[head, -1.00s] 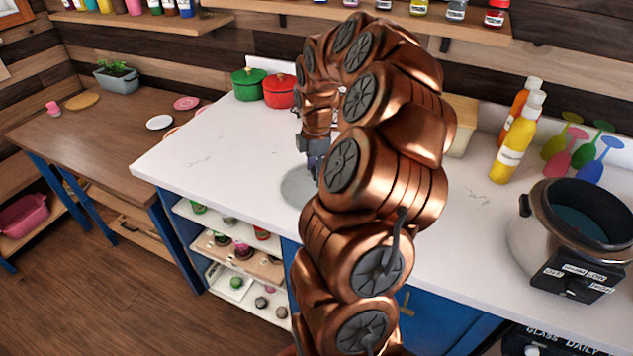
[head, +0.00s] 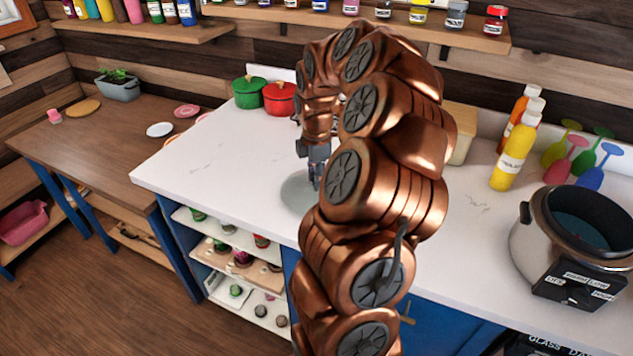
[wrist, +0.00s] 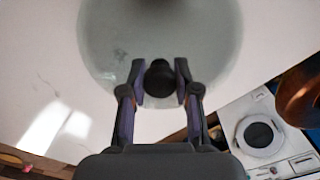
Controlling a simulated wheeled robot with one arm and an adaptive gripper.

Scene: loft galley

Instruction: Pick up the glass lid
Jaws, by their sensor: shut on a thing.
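The glass lid (head: 296,196) is a see-through grey disc on the white counter, partly hidden behind my arm in the head view. In the wrist view the glass lid (wrist: 200,35) fills the top middle, with a round black knob near its lower edge. My gripper (wrist: 160,82) has its two fingers on either side of that knob and is shut on it. In the head view my gripper (head: 315,180) points down over the lid. I cannot tell whether the lid is clear of the counter.
A green pot (head: 248,91) and a red pot (head: 279,98) stand at the counter's back left. A slow cooker (head: 575,235) and a yellow bottle (head: 514,155) stand to the right. The left part of the white counter (head: 200,165) is clear.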

